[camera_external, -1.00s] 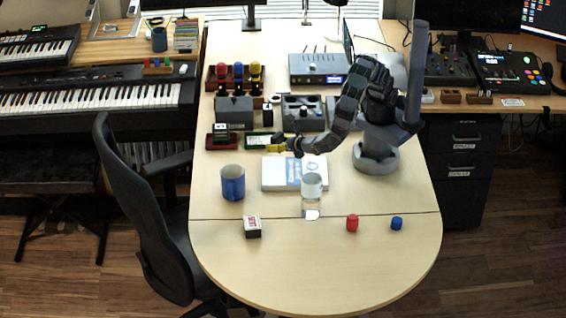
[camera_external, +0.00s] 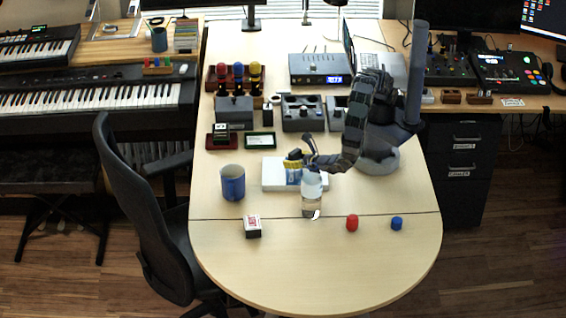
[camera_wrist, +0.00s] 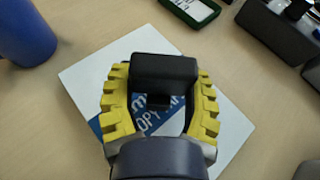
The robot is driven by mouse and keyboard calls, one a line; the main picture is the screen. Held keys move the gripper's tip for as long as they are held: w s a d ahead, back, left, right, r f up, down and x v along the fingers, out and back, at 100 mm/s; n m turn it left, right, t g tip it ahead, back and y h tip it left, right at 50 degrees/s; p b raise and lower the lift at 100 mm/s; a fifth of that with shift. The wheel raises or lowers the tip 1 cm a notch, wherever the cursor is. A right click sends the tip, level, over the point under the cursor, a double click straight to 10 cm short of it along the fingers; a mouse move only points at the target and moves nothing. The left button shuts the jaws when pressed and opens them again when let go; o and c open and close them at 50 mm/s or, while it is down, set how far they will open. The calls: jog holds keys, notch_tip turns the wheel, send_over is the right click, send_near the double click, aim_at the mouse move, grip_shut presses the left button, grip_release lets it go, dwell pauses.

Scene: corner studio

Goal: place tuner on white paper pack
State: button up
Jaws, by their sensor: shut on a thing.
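The tuner, a small black block (camera_wrist: 165,72), sits between the yellow toothed fingers of my gripper (camera_wrist: 160,100) in the wrist view. My gripper is shut on it. The white paper pack (camera_wrist: 90,68) lies flat below, with a blue label and white lettering partly hidden by the tuner and fingers. In the external view the pack (camera_external: 275,175) lies mid-table, and my gripper (camera_external: 294,161) is over its upper part. I cannot tell whether the tuner touches the pack.
A blue mug (camera_external: 233,183) stands left of the pack, and a clear bottle (camera_external: 312,195) stands close at its front right.

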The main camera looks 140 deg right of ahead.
jog(key=shift+f, duration=0.65)
jog(key=o, duration=1)
jog(key=shift+f, duration=0.1)
